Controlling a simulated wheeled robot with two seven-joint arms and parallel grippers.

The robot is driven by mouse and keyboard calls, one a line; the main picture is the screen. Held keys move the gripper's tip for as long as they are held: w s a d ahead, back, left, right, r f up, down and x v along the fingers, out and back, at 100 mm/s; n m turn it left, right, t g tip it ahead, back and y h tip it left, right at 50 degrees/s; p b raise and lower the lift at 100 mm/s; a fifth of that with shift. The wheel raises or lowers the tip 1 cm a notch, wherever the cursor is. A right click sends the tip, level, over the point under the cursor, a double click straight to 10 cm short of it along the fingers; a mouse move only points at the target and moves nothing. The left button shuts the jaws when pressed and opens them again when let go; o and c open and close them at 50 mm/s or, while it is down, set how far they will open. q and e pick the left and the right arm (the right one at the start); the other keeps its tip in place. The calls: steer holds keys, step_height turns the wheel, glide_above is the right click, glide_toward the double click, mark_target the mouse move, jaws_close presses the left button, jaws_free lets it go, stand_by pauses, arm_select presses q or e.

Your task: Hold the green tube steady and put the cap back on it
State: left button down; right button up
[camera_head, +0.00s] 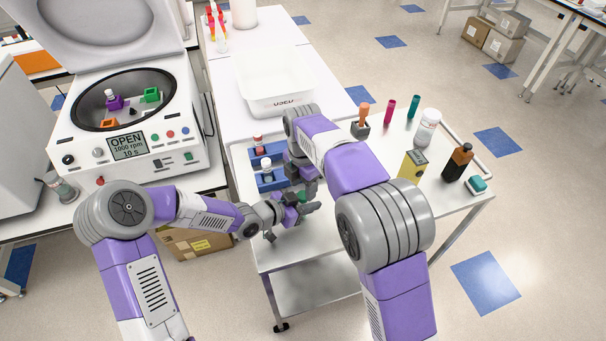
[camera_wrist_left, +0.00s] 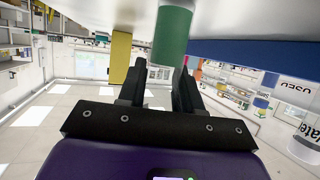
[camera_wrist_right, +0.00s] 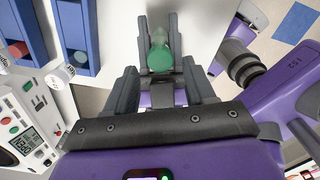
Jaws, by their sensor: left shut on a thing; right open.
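The green tube (camera_wrist_left: 172,38) stands between the fingers of my left gripper (camera_wrist_left: 158,85), which is shut on it. In the head view only a small green spot of it (camera_head: 302,196) shows between the grippers. In the right wrist view its rounded green top end (camera_wrist_right: 160,59) lies between the left gripper's fingers. I cannot tell whether that green end is a seated cap; no separate cap is clearly seen. My right gripper (camera_wrist_right: 160,90) is open around empty space, with the green end just beyond its fingertips. In the head view the right gripper (camera_head: 303,168) is largely hidden.
Blue racks (camera_head: 268,182) with capped tubes stand left of the grippers. A white basin (camera_head: 272,84) is behind. Bottles, including a brown one (camera_head: 457,162), and a yellow box (camera_head: 412,166) stand at the cart's right. The open centrifuge (camera_head: 130,120) is at the left. The cart's front is clear.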

mark_target(303, 194)
steer(key=shift+f, duration=1.55)
jaws_close()
steer(key=shift+m, duration=1.7)
steer(key=shift+o, duration=0.4)
jaws_free()
